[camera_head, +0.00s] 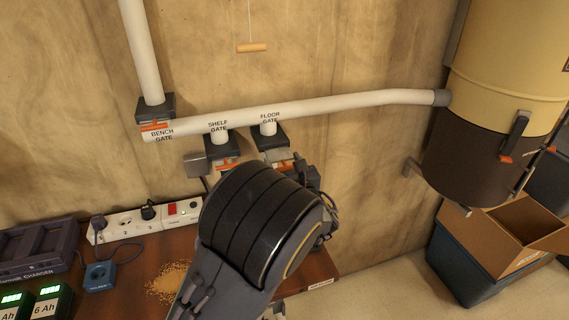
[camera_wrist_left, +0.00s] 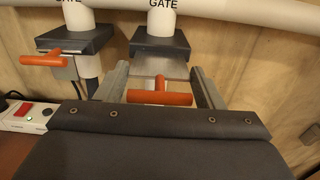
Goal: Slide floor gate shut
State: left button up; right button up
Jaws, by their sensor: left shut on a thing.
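The floor gate is a dark block (camera_head: 270,136) under a white stub pipe, labelled FLOOR GATE, on the wall. In the left wrist view its housing (camera_wrist_left: 160,44) has a bare metal slide plate (camera_wrist_left: 160,69) sticking out toward me, with an orange T-handle (camera_wrist_left: 160,98) at its front end. My left gripper (camera_head: 288,165) is at this gate, one finger on each side of the plate and handle, shut on the slide. My own left arm hides much of the area below the gate in the head view. My right gripper is not in view.
The shelf gate (camera_head: 221,150), with its own orange handle (camera_wrist_left: 44,60), is close on the left. The bench gate (camera_head: 155,108) is further left. A bench (camera_head: 135,262) with a power strip (camera_head: 148,220) lies below. A dust collector drum (camera_head: 470,160) stands at right.

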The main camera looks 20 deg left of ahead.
aim_at(287, 168)
pick_arm(q)
jog(key=x, duration=0.3)
jog(key=shift+b, duration=0.3)
jog(key=o, duration=1.1)
jog(key=shift+s, duration=0.1)
jog(key=shift+o, duration=0.2)
jog(key=shift+d, duration=0.1)
jog(key=shift+b+v, duration=0.7)
jog(key=shift+v, duration=3.2)
